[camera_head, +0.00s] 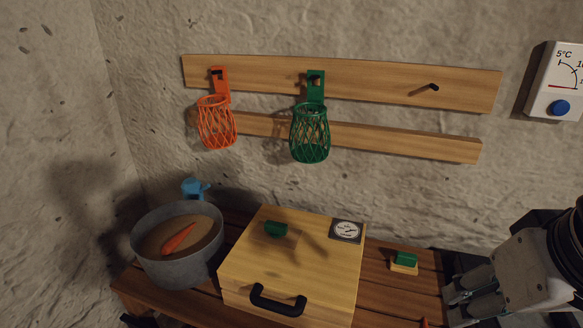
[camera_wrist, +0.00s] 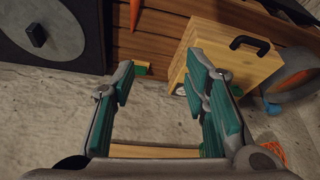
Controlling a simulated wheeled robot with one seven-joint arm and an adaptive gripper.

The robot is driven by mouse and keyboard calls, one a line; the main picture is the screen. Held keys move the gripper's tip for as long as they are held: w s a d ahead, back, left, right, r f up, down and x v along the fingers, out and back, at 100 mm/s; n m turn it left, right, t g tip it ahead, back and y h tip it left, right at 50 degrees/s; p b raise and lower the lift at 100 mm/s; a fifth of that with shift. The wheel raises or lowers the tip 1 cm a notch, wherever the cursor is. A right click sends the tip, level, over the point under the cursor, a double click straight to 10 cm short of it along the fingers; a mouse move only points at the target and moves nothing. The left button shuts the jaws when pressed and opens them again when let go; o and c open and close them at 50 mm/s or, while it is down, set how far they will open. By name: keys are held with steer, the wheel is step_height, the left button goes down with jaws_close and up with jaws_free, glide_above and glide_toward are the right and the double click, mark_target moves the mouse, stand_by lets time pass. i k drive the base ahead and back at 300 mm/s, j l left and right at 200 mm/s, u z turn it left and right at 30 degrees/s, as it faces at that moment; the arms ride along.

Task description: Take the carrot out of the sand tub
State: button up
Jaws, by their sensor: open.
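The carrot (camera_head: 180,237) is orange and lies on the sand (camera_head: 203,228) inside the round grey sand tub (camera_head: 172,273), at the left end of the bench in the head view. The tub also shows at the right edge of the wrist view (camera_wrist: 289,94), partly cut off. My gripper (camera_head: 463,292) is at the lower right of the head view, far to the right of the tub, with the wooden box between them. In the wrist view my gripper (camera_wrist: 162,84) has its green-padded fingers wide apart, with nothing between them.
A wooden box (camera_head: 248,265) with a black handle and a dial stands right of the tub. Orange (camera_head: 217,125) and green (camera_head: 310,135) nets hang above. A green-topped block (camera_head: 404,262) and an orange piece (camera_wrist: 134,14) are on the bench.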

mark_target(173, 243)
steer(key=i+j, duration=0.1)
steer(key=j, duration=0.45)
steer(key=i+j, duration=0.15)
steer(key=j, duration=0.45)
steer(key=i+j, duration=0.1)
steer(key=j, duration=0.45)
steer(key=i+j+z, duration=0.1)
steer(key=j, duration=0.5)
